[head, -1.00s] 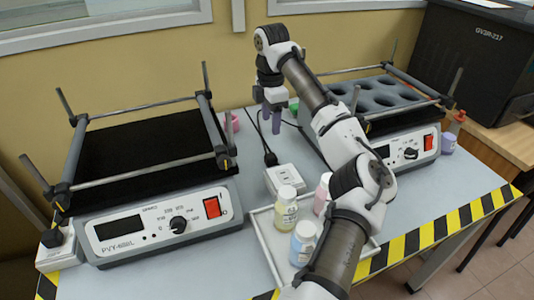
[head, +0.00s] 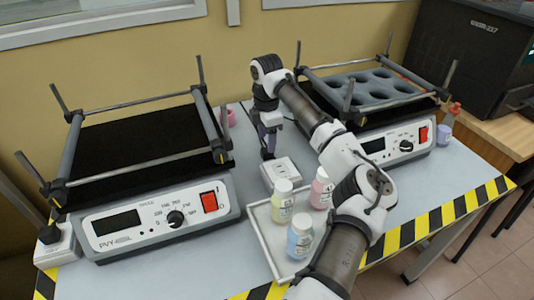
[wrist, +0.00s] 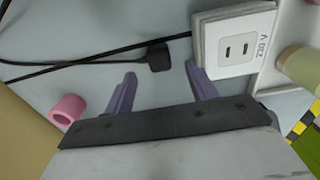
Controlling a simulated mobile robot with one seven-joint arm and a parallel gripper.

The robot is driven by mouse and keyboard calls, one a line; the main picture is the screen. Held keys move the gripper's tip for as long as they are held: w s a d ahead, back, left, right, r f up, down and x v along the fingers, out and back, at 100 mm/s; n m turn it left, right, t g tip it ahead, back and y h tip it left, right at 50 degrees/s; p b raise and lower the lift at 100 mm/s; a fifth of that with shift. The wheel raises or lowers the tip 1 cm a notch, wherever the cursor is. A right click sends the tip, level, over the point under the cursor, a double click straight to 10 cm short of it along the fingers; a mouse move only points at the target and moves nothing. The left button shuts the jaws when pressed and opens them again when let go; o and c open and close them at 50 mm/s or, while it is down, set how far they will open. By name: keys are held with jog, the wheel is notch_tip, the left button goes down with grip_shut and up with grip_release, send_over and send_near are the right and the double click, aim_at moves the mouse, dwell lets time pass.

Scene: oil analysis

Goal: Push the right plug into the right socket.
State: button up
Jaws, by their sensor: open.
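The right plug is a small black block on a black cord, lying on the table; it shows in the wrist view (wrist: 159,56), just ahead of the gap between the fingertips. In the head view my gripper (head: 267,147) is low behind the socket, partly hiding the plug.
A tray (head: 263,234) with several bottles stands in front of the socket. Shakers stand left (head: 150,220) and right (head: 395,147). A pink ring (wrist: 67,110) lies near my gripper. A left socket (head: 57,250) holds a black plug.

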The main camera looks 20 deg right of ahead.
jog(key=shift+f+p, duration=0.35)
jog(key=shift+f, duration=2.25)
jog(key=c, duration=1)
jog(key=shift+r, duration=0.1)
notch_tip(320, 180, up, 20)
jog(key=shift+f, duration=0.1)
jog(key=shift+p, duration=0.35)
